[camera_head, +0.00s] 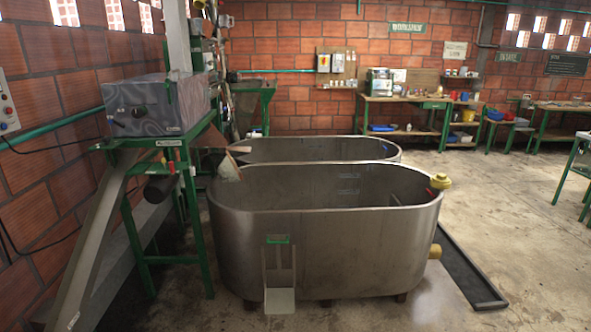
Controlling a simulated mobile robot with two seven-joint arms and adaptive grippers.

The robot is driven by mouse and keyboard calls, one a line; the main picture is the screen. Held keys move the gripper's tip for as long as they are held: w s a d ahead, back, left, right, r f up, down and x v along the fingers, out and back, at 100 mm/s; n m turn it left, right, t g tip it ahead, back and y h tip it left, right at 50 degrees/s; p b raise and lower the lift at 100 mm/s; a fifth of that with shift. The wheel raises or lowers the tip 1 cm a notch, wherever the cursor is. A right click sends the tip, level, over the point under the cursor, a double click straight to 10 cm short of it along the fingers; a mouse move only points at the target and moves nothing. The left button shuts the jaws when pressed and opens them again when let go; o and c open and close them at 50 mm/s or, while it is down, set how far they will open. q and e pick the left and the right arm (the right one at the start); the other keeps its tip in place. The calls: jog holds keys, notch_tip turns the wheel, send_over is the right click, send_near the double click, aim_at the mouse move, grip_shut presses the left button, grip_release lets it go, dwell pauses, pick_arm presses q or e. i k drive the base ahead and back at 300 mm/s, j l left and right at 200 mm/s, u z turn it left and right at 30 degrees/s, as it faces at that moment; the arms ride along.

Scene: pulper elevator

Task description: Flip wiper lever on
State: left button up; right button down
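I cannot pick out a wiper lever with certainty. A grey machine box (150,108) stands on a green frame (196,215) at the left, with a small dark knob-like part (168,86) on its front. Below the box hangs a small red part (171,167), too small to identify. Neither of my grippers shows in the head view.
A large oval metal tank (330,245) fills the middle, with a second tank (310,139) behind it. A sloping chute (95,245) runs down at the left. A dark floor channel (470,275) lies right of the tank. The concrete floor (520,220) at the right is mostly clear.

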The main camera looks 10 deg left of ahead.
aim_at(110, 122)
jog(key=i+j+u, duration=0.1)
jog(key=i+u, duration=0.4)
jog(key=i, duration=0.2)
jog(key=i+l+u, duration=0.2)
jog(key=i+u, duration=0.25)
jog(key=i, duration=0.25)
jog(key=i+u, duration=0.75)
jog(key=u, duration=0.15)
jog(key=i+l+u, duration=0.25)
jog(key=u, duration=0.15)
jog(key=i+l+u, duration=0.55)
jog(key=i+j, duration=0.05)
jog(key=i, duration=0.1)
